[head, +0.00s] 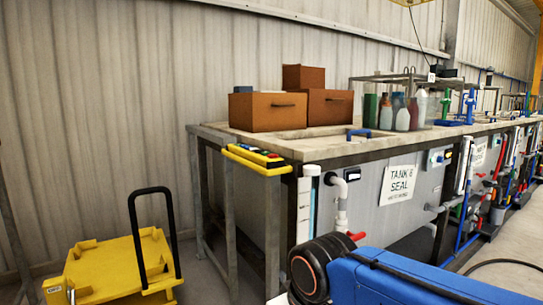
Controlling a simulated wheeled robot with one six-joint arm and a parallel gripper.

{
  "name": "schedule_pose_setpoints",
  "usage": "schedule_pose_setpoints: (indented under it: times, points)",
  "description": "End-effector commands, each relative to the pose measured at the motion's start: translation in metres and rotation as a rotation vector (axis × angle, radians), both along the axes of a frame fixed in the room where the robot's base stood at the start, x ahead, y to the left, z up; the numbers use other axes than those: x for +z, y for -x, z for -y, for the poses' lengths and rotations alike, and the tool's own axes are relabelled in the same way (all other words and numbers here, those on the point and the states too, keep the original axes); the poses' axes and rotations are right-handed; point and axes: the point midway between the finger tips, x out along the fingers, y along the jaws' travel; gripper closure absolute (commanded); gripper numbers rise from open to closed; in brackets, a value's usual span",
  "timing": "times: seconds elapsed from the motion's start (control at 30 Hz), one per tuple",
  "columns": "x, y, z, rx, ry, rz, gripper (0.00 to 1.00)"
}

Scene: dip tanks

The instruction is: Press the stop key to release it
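A yellow control box (257,160) is fixed along the near left edge of the tank bench. It has small keys on its top, among them a red key (272,155) near its right end and greenish ones to the left of that. The keys are too small to read, so I cannot tell which is the stop key or whether it is pressed in. My gripper is not in view. A blue and black part at the bottom right may be part of my arm; it is in front of the bench and apart from the control box.
The bench (318,148) carries brown boxes (254,112) and a clear case with bottles (402,119). A tank labelled "TANK 6 SEAL" (401,184), pipes and a red valve handle (356,236) are below. A yellow cart (112,268) with a black handle stands left.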

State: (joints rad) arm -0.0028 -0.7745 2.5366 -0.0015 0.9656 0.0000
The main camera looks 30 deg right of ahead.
Motion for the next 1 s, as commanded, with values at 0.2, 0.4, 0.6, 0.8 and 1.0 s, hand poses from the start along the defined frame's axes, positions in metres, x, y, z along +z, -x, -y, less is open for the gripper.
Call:
schedule_pose_setpoints:
  times: [0.2, 0.4, 0.6, 0.8, 1.0]
  points:
    - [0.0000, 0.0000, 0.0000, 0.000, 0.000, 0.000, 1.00]
    - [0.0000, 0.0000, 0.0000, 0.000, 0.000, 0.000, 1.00]
    - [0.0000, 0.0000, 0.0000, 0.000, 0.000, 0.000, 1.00]
    - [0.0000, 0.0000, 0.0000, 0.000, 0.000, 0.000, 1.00]
    - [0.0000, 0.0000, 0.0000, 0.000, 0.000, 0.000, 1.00]
